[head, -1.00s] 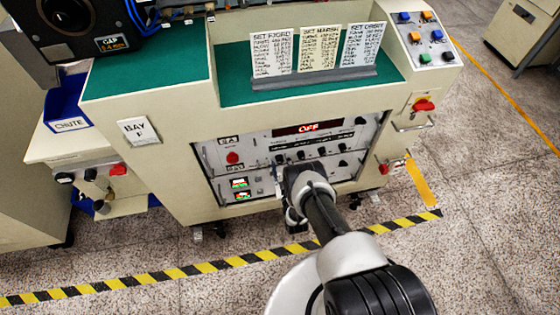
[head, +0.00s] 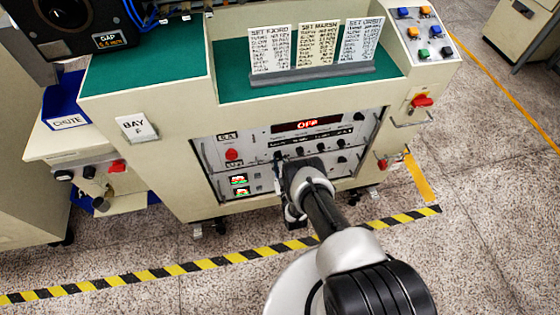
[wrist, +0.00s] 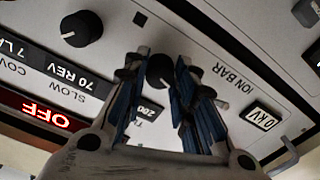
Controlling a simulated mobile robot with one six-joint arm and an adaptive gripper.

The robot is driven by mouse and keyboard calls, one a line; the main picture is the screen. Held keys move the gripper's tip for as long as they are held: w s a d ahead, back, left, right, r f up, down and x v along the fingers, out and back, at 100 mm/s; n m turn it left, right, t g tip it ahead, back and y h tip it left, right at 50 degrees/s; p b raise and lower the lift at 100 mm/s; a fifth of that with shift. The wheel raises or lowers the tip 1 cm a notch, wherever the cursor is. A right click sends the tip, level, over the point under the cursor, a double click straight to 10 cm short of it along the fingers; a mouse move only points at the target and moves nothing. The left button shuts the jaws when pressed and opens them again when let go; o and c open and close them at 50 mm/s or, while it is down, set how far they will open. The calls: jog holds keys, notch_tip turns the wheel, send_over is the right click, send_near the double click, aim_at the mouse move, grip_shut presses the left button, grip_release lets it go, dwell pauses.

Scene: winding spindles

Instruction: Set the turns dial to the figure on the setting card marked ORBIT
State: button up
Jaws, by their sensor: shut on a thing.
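The ORBIT setting card (head: 360,44) stands rightmost of three cards on the machine's top; its small lines are too blurred to read. In the wrist view, which is upside down, my gripper (wrist: 159,66) has its blue-padded fingers shut on a black round dial (wrist: 160,74), one finger on each side. A small window by it (wrist: 150,110) reads 280, and its caption is mostly hidden by a finger, with only a T showing. In the head view my gripper (head: 283,172) is at the lower front panel, mostly hidden by my arm.
A red display (head: 308,125) reads OFF above a row of knobs. A 0 KV window (wrist: 264,119) lies on the other side. Handles and a red switch (head: 421,100) stick out at the right.

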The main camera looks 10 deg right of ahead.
jog(key=m, duration=0.5)
jog(key=shift+m, duration=0.4)
jog(key=m, duration=0.5)
jog(key=shift+m, duration=0.3)
dwell(0.4)
jog(key=o, duration=1.1)
